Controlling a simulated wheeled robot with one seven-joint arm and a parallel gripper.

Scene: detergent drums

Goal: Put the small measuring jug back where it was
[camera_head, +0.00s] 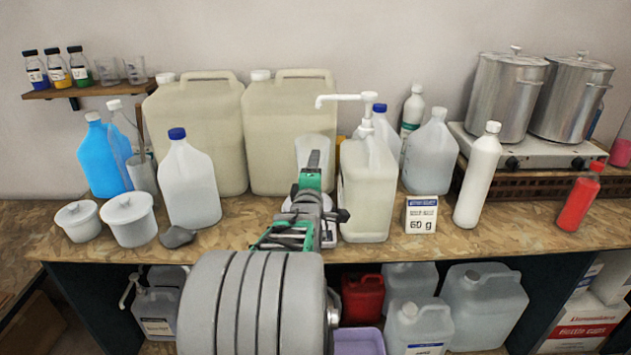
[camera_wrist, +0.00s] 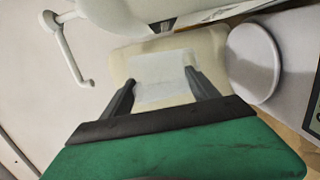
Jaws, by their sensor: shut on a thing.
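A small translucent measuring jug (camera_head: 315,149) shows just beyond my gripper (camera_head: 313,172) in the head view, in front of the large beige canisters. My gripper is shut on it. In the wrist view, my two dark fingers (camera_wrist: 160,90) stand on either side of a pale see-through shape, the jug (camera_wrist: 162,76). My arm hides part of the worktop below it. Two clear vessels (camera_head: 120,70) stand at the right end of the small wall shelf (camera_head: 95,90).
A pump-topped canister (camera_head: 367,190) stands close to the right of my gripper. Large beige canisters (camera_head: 288,130) are behind it. A blue-capped bottle (camera_head: 187,185) and white tubs (camera_head: 130,218) stand left.

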